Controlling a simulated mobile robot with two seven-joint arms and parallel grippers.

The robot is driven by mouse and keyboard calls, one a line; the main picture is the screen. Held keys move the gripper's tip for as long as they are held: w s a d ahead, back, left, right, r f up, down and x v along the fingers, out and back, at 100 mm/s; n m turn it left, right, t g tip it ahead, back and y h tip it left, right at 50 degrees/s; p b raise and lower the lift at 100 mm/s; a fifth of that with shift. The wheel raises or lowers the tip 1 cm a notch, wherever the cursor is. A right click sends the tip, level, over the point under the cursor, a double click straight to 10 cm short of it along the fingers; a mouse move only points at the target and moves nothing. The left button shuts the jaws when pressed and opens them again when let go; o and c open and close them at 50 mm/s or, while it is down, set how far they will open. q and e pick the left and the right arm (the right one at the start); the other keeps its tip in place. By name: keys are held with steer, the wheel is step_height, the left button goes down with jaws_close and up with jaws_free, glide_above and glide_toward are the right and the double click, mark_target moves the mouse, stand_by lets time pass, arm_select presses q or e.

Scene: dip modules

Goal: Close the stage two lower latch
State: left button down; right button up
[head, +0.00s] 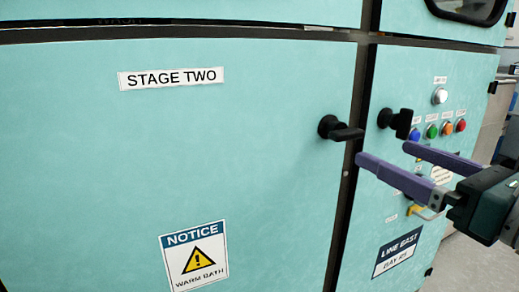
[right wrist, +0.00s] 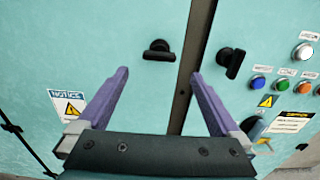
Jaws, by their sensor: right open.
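The stage two door is a pale teal panel with a "STAGE TWO" label (head: 172,78). A black latch (head: 340,129) sits near its right edge, its lever roughly horizontal and pointing right toward the door seam. It also shows in the right wrist view (right wrist: 159,51), beyond the gap between the fingers. My right gripper (head: 384,153) is open and empty, with purple fingers. Its fingertips are below and right of the latch in the head view, apart from it. In the right wrist view the open fingers (right wrist: 160,75) point toward the door. My left gripper is not in view.
A second black latch (head: 396,122) is on the panel right of the dark seam (head: 352,150). Near it are a white knob (head: 439,96) and several coloured buttons (head: 446,128). A notice sign (head: 194,256) is low on the door. The door face at left is clear.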

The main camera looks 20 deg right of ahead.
mark_target(352, 136)
steer(key=w, duration=0.2)
steer(key=w+p, duration=0.1)
steer(key=w, duration=0.5)
steer(key=shift+a+r+p, duration=0.15)
steer(key=shift+a+p, duration=0.2)
steer(key=shift+p, duration=0.05)
steer(key=shift+w, duration=0.8)
steer(key=c, duration=1.3)
